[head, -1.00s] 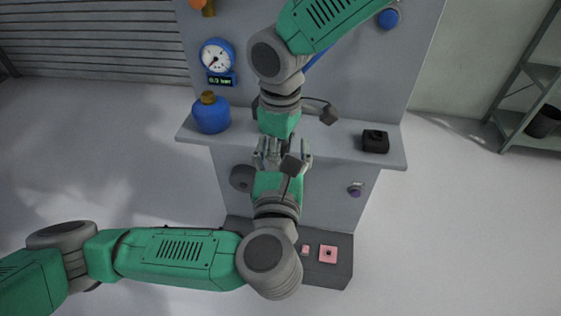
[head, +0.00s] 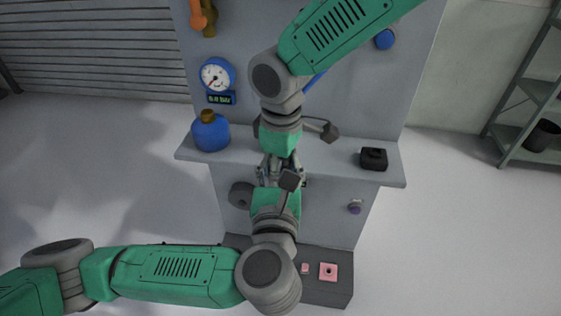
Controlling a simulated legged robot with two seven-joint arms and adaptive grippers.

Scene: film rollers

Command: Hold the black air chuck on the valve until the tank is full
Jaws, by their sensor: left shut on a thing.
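My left gripper (head: 280,175) points up the picture at the front of the grey bench. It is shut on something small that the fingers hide. My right gripper (head: 279,160) comes down from above and meets it fingertip to fingertip. Its fingers overlap the left ones, so I cannot tell whether it is open. I cannot make out the black air chuck or the valve. A blue tank (head: 210,133) with a brass-coloured top stands on the shelf (head: 345,172) at the left. Above it hangs a blue-rimmed gauge (head: 216,76), its needle toward the lower left, with a small green-lit display (head: 220,99).
A black box (head: 373,158) sits on the shelf at the right. A purple knob (head: 355,206) and a dark round part (head: 241,195) are on the bench front. Pink pieces (head: 328,271) lie on the dark base. A rack (head: 521,105) stands far right.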

